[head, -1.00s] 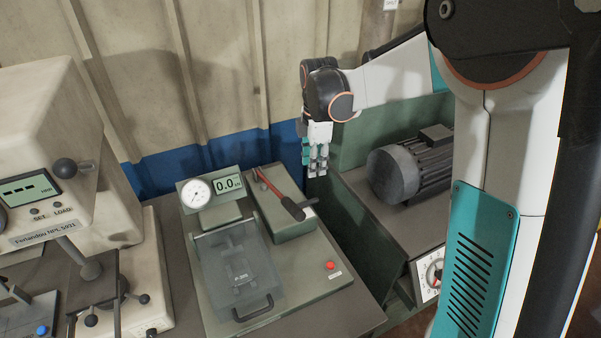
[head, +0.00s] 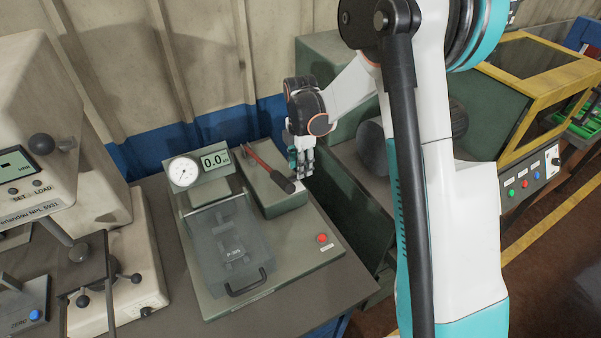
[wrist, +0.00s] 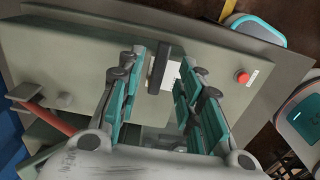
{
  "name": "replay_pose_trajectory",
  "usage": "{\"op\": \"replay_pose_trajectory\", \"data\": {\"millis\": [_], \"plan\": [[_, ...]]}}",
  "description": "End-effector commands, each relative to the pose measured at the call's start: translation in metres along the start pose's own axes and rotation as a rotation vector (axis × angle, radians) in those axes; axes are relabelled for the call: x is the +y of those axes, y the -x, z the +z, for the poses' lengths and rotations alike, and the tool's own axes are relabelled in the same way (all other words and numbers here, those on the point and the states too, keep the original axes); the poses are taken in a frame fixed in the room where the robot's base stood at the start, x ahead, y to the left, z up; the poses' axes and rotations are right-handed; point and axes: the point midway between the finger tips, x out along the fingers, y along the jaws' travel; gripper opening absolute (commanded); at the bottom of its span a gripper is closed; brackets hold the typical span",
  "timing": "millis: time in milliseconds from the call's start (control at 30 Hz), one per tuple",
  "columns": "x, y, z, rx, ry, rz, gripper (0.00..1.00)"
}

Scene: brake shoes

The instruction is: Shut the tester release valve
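The tester (head: 290,262) is a grey-green bench unit with a round gauge (head: 183,171) and a display (head: 215,160) reading 0.0. A red lever with a black grip (head: 283,182) lies across its pump block. In the wrist view, a small dark bar handle on a pale plate (wrist: 157,72), apparently the release valve, shows between my fingers. My gripper (wrist: 162,58) is open, its teal-padded fingers on either side of that handle with gaps left. In the head view my gripper (head: 302,170) hangs just right of the pump block, where the valve is hidden or too small to tell.
A red button (head: 322,238) sits at the tester's front right. A clear guard with a handle (head: 248,283) covers its middle. A cream machine (head: 90,240) stands left. A yellow-framed machine (head: 545,90) stands at the right, beyond my arm.

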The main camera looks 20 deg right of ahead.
Motion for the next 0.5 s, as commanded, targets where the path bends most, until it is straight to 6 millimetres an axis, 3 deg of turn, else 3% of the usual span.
{"op": "replay_pose_trajectory", "data": {"millis": [200,500], "plan": [[0.0,-0.022,0.0,0.0,0.0,0.0,0.33],[0.0,-0.025,0.0,0.0,0.0,0.0,0.33]]}}
